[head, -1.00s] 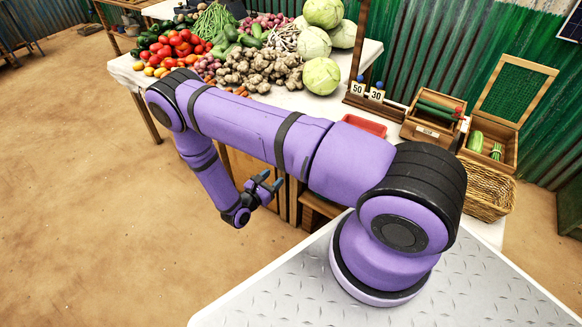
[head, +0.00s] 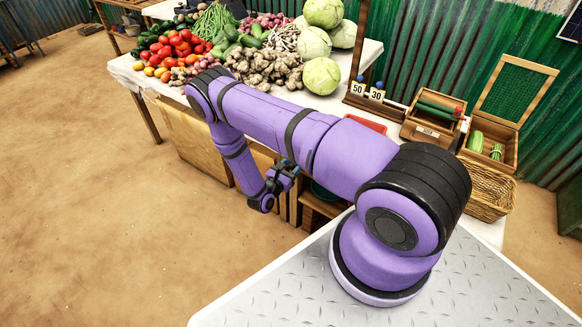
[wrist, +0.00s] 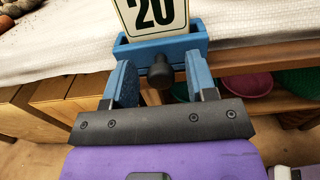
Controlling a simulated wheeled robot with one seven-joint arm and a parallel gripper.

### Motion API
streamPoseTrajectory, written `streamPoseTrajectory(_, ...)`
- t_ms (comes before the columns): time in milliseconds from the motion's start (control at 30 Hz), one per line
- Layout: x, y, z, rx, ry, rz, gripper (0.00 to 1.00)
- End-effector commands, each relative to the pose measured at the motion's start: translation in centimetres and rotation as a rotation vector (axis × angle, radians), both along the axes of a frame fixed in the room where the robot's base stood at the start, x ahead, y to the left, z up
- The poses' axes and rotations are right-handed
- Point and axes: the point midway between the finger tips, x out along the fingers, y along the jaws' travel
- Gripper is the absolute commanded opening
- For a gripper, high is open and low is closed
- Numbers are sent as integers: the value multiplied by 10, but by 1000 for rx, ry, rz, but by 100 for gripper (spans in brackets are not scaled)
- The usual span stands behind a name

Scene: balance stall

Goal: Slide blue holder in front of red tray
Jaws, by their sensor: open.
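The blue holder (wrist: 165,47) stands at the front edge of the white-covered table in the wrist view. It carries a card (wrist: 155,12) reading 20 and has a black knob (wrist: 160,72) facing me. My gripper (wrist: 161,80) is open, with one blue finger on each side of the knob and a visible gap to it. My gripper also shows in the head view (head: 283,173), low in front of the table. The holder is hidden behind my arm there. The red tray (head: 366,124) shows partly above my arm in the head view; it is not in the wrist view.
Cards reading 50 (head: 357,89) and 30 (head: 376,94) stand right of the cabbages. A wooden box (head: 432,118) and a wicker basket (head: 487,190) are at the right. Vegetables fill the left of the table. Below the tabletop are a pink bowl (wrist: 249,86) and a green bowl.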

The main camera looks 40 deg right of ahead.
Motion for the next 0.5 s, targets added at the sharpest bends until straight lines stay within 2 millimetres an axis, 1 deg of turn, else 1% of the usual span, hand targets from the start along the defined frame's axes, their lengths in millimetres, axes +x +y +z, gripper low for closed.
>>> streamPoseTrajectory(133, 2, -5, 0, 0, 0, 0, 52)
streamPoseTrajectory(367, 2, -6, 0, 0, 0, 0, 52)
streamPoseTrajectory(467, 2, -6, 0, 0, 0, 0, 31)
streamPoseTrajectory(500, 2, -6, 0, 0, 0, 0, 22)
